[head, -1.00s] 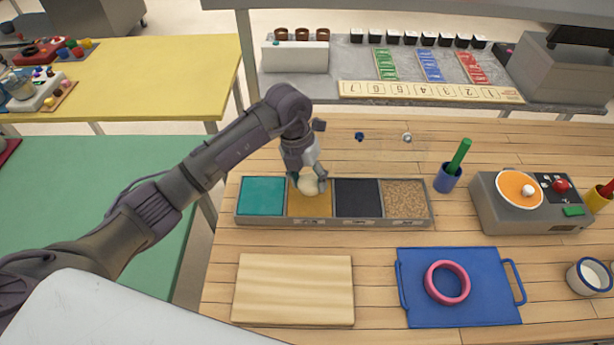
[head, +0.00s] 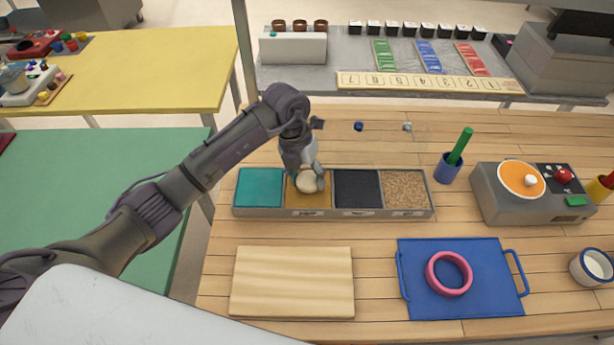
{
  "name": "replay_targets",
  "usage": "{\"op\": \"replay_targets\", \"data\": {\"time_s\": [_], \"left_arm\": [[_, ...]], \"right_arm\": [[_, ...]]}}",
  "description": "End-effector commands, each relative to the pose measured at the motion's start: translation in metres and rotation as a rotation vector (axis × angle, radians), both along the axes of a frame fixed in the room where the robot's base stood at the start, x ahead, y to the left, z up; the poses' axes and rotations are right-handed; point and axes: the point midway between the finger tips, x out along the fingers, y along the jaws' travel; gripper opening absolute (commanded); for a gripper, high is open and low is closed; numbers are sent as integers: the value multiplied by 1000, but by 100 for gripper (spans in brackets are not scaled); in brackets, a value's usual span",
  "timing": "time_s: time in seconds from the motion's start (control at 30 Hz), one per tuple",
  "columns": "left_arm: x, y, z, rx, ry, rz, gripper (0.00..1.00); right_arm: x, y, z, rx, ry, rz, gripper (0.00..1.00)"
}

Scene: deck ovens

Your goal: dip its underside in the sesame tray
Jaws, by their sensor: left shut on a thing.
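My left gripper (head: 309,174) is shut on a pale, round dough ball (head: 309,184). The ball is at the second compartment from the left of a grey four-part tray (head: 330,212). That compartment holds a golden-yellow topping (head: 305,201). The ball's underside is hidden, so I cannot tell whether it touches the topping. The other compartments hold a teal surface (head: 259,188), a black topping (head: 357,188) and a speckled brown one (head: 405,188). My right gripper is not in view.
A wooden board (head: 292,282) and a blue tray (head: 420,300) with a pink ring (head: 430,283) lie in front. A blue cup (head: 447,170) with a green stick and a grey scale-like device (head: 515,208) stand to the right. Bare worktop lies between tray and board.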

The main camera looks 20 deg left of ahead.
Motion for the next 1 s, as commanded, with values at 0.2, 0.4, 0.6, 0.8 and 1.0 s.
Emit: {"op": "replay_targets", "data": {"time_s": [0.2,0.4,0.6,0.8,1.0], "left_arm": [[0,0,-2,0,-1,0,21],[0,0,-4,0,-1,0,21],[0,0,-7,0,-1,0,21],[0,0,-9,0,-1,0,21],[0,0,-9,0,-1,0,21]], "right_arm": [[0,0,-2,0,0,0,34],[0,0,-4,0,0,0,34],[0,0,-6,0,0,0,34],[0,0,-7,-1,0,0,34],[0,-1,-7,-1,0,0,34]]}}
